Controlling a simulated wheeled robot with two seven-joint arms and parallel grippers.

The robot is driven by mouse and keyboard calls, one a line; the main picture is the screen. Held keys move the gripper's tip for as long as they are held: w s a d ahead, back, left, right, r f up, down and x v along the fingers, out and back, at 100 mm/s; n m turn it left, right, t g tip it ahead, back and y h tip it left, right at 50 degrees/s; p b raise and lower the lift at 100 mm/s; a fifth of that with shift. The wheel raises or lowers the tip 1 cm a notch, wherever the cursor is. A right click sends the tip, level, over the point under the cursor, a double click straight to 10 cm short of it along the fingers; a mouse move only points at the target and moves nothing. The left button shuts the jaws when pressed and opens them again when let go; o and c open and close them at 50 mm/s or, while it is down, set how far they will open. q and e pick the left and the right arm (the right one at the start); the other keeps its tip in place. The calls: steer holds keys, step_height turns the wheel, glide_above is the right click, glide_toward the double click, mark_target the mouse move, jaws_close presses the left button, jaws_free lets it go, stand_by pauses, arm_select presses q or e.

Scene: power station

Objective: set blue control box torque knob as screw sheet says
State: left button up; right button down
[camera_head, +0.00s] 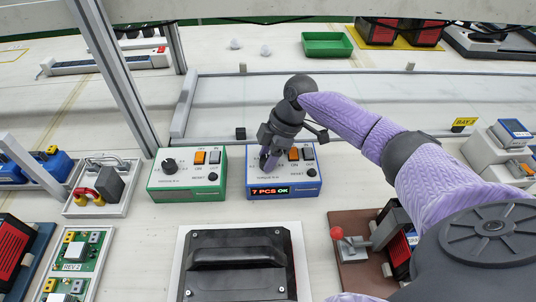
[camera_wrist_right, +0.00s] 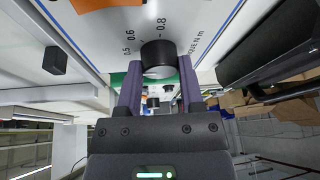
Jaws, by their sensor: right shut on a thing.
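The blue control box (camera_head: 297,181) stands at the middle of the bench. I cannot make out a screw sheet. My left gripper is not in view.
A similar green control box (camera_head: 187,188) stands just left of the blue one. A black case (camera_head: 238,266) lies in front. A red-knobbed lever (camera_head: 337,234) stands at the front right. A grey frame post (camera_head: 115,75) rises at the left.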

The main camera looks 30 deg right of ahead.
steer(key=shift+c, duration=1.5)
jaws_free()
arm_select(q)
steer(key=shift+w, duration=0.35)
arm_select(e)
steer(key=shift+o, duration=0.3)
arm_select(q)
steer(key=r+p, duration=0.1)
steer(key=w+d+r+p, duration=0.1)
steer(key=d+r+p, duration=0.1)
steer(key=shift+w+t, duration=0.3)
arm_select(e)
steer(key=v, duration=0.9)
steer(key=shift+d+r, duration=0.2)
steer(key=shift+r, duration=0.2)
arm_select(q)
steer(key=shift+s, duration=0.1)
